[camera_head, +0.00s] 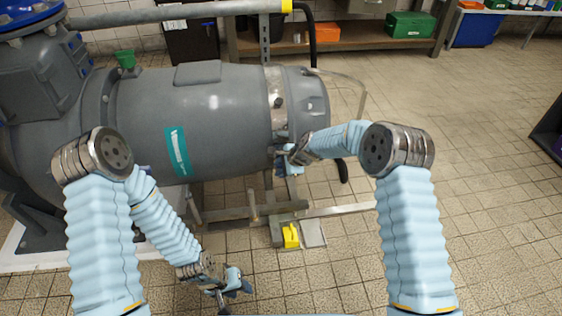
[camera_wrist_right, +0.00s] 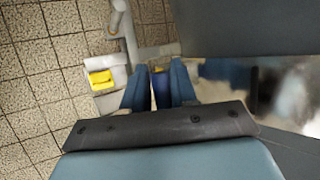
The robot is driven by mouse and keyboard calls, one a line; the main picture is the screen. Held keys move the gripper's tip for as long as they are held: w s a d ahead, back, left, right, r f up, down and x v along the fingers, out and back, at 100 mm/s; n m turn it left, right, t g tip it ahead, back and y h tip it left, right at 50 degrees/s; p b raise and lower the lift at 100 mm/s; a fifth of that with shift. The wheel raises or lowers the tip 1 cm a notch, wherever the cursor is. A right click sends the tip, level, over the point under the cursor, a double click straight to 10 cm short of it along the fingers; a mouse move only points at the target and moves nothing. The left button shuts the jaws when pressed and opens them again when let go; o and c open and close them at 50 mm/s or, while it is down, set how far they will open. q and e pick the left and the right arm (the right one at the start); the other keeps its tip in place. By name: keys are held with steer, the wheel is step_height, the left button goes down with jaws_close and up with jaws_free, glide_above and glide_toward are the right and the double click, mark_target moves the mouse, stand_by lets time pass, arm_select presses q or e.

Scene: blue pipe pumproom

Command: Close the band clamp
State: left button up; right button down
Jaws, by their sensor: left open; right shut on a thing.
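The band clamp (camera_head: 277,102) is a shiny metal band around the right end of the large grey motor-like cylinder. In the right wrist view, the band (camera_wrist_right: 215,88) shows as a bright strip right of the fingers. My right gripper (camera_head: 284,163) is at the lower front of the band. It is shut on a small dark blue part (camera_wrist_right: 161,90), seen between its blue fingers in the right wrist view. Whether this part is the clamp's lever cannot be told. My left gripper (camera_head: 232,288) is open and empty, low above the floor, well away from the clamp.
The grey cylinder (camera_head: 225,120) fills the left and middle. A metal frame (camera_head: 250,212) runs below it. A yellow object (camera_head: 290,236) sits on the floor by a light plate. A shelf with a green box (camera_head: 410,25) stands behind. Tiled floor at right is clear.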

arm_select(q)
steer(key=shift+w+r, duration=0.2)
steer(key=shift+w, duration=0.1)
arm_select(e)
steer(key=shift+w+a+r, duration=0.1)
steer(key=shift+w+r, duration=0.15)
steer(key=shift+w, duration=0.2)
steer(key=shift+w+a+r, duration=0.1)
steer(key=shift+w+r, duration=0.1)
steer(key=shift+w, duration=0.2)
arm_select(q)
steer(key=shift+w, duration=0.1)
arm_select(e)
steer(key=shift+w+f, duration=0.1)
steer(key=c, duration=1.1)
jaws_free()
steer(key=shift+f, duration=0.1)
